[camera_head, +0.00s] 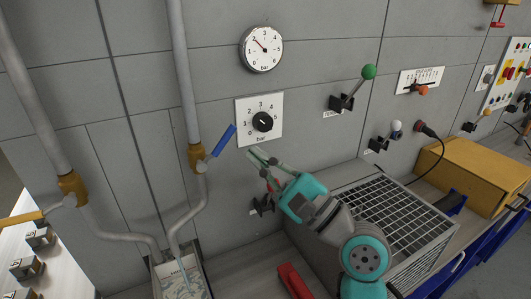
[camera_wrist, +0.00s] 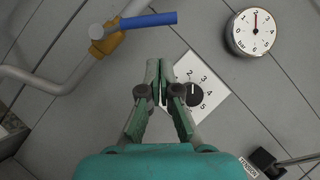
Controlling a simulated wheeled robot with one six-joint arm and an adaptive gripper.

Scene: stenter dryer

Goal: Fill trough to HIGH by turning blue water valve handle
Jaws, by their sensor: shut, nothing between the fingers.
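The blue valve handle (camera_head: 224,140) slants up and right from a brass valve body (camera_head: 196,157) on a grey pipe. In the wrist view the blue handle (camera_wrist: 150,19) lies beyond my fingertips, pointing right. The trough (camera_head: 158,290) is at the bottom, under the pipe outlet; it seems to hold water, and its marking is too small to read surely. My gripper (camera_head: 258,157) is shut and empty, below and right of the handle and apart from it. In the wrist view my gripper (camera_wrist: 160,75) shows its fingers together.
A bar dial with a black knob (camera_head: 263,122) is on the wall just above my gripper, with a round gauge (camera_head: 262,48) higher. A green-knobbed lever (camera_head: 368,72) is to the right. A second valve with a yellow handle (camera_head: 22,217) is at left. A wire-mesh box (camera_head: 395,225) stands below right.

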